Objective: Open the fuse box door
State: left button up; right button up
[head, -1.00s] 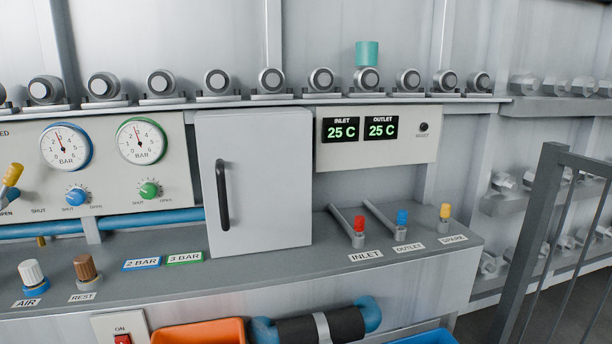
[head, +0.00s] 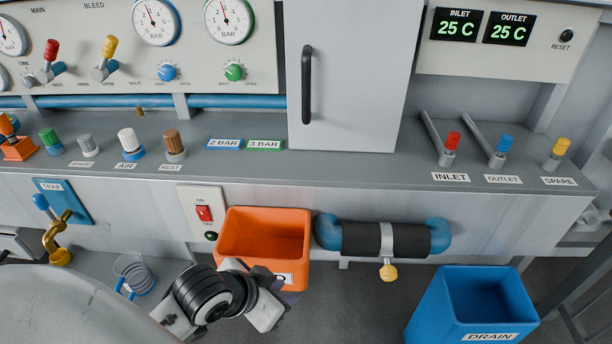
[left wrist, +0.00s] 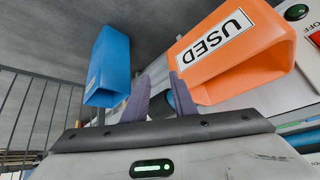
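The fuse box is most likely the pale grey cabinet (head: 360,75) standing on the bench, its door closed flat. A black vertical bar handle (head: 307,85) is on the left side of its door; the top of the cabinet is cut off in the head view. My left gripper (head: 280,283) is low in front of the bench, beside the orange bin and well below the handle. In the left wrist view its two fingers (left wrist: 160,90) stand apart with nothing held between them. The cabinet is not visible in the left wrist view. My right gripper is not in view.
The orange bin (head: 262,238) hangs close to my left gripper. A blue drain bin (head: 475,302) stands lower right. A padded pipe (head: 385,240) with a yellow knob runs below the bench edge. Small valves (head: 447,150) stand right of the cabinet. The bench before the door is clear.

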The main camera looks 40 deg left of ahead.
pick_arm(q)
jog(key=w+a+r+t, duration=0.5)
jog(key=w+a+r, duration=0.3)
jog(key=w+r, duration=0.45)
jog(key=n+t, duration=0.1)
jog(key=t, duration=0.5)
send_near(303, 87)
jog(key=w, duration=1.1)
jog(key=shift+d+r+p, duration=0.15)
jog(key=shift+r+p, duration=0.05)
jog(key=shift+p, duration=0.2)
grip_shut()
